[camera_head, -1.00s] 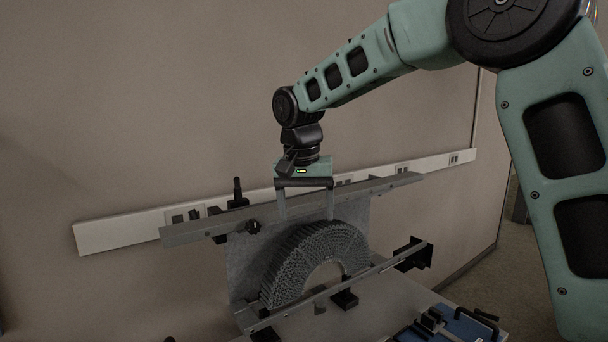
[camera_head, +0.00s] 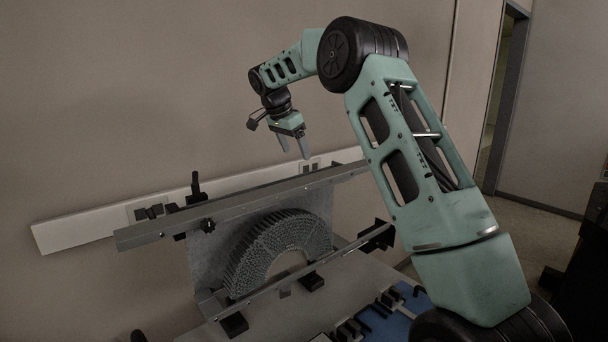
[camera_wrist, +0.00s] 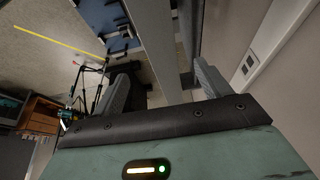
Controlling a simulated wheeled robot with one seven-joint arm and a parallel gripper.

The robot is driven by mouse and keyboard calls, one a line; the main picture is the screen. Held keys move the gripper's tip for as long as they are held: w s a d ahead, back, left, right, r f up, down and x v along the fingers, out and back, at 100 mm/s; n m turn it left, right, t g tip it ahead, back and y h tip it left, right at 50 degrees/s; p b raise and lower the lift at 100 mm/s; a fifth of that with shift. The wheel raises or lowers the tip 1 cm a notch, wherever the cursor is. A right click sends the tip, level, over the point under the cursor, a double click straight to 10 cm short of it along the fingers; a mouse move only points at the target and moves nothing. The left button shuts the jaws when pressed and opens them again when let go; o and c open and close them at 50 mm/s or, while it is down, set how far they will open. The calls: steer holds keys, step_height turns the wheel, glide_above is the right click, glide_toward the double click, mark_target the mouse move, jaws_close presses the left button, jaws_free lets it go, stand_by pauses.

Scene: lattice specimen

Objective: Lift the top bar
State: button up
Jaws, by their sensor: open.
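The top bar (camera_head: 240,207) is a long grey metal bar in the head view. It runs slantwise above an arch-shaped grey lattice specimen (camera_head: 277,238), in front of a grey back plate (camera_head: 205,262). My gripper (camera_head: 294,153) is open and empty above the right half of the bar, with a visible gap below its fingertips in the head view. In the wrist view the bar (camera_wrist: 155,45) appears between the two spread fingers of my gripper (camera_wrist: 162,75). The bar's underside is hidden.
A lower grey bar (camera_head: 290,271) crosses in front of the specimen, with a black clamp (camera_head: 376,236) at its right end. A white wall strip (camera_head: 80,236) runs behind. Blue fixtures (camera_head: 385,318) lie at the front right.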

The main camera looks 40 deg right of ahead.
mark_target(307, 180)
steer(key=p+x, duration=0.4)
steer(key=x, duration=0.7)
